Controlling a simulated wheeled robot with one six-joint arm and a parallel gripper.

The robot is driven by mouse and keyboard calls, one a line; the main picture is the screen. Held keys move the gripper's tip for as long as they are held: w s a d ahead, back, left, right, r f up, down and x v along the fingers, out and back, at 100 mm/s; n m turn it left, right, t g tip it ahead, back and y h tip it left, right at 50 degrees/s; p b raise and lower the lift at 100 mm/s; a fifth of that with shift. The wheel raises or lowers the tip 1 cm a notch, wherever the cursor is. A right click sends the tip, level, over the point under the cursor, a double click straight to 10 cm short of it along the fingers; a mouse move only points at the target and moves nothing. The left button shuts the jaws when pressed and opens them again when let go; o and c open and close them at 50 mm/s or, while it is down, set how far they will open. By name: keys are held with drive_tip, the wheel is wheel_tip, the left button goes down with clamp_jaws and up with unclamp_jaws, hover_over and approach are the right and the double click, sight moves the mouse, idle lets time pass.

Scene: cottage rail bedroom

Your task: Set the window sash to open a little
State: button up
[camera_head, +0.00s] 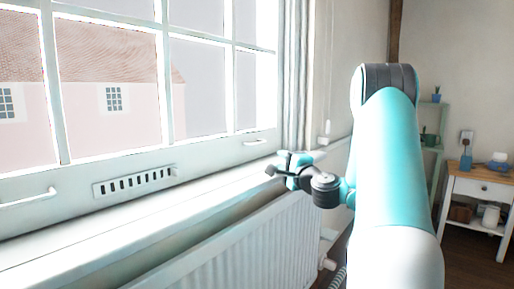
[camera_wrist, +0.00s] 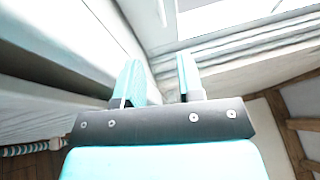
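The window sash (camera_head: 84,199) is a pale frame with several panes, on the left in the head view. Two white handles sit on its bottom rail, one at the left (camera_head: 28,199) and one at the right (camera_head: 255,142). Whether the sash is raised at all I cannot tell. My gripper (camera_head: 283,170) is beside the right end of the sill, right of and below the right handle, and apart from it. In the wrist view its two teal fingers (camera_wrist: 158,82) stand apart with nothing between them.
A slotted vent (camera_head: 135,182) is on the bottom rail. The white sill (camera_head: 130,221) is clear, with a ribbed radiator (camera_head: 250,245) below it.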

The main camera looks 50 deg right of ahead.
sight(258, 144)
drive_tip(key=p+x, duration=0.4)
drive_tip(key=x, duration=0.3)
drive_tip(key=p+x, duration=0.4)
drive_tip(key=x, duration=0.3)
drive_tip(key=shift+w+a, duration=0.1)
drive_tip(key=shift+w, duration=0.35)
drive_tip(key=shift+w+d, duration=0.25)
drive_tip(key=shift+w, duration=0.35)
clamp_jaws()
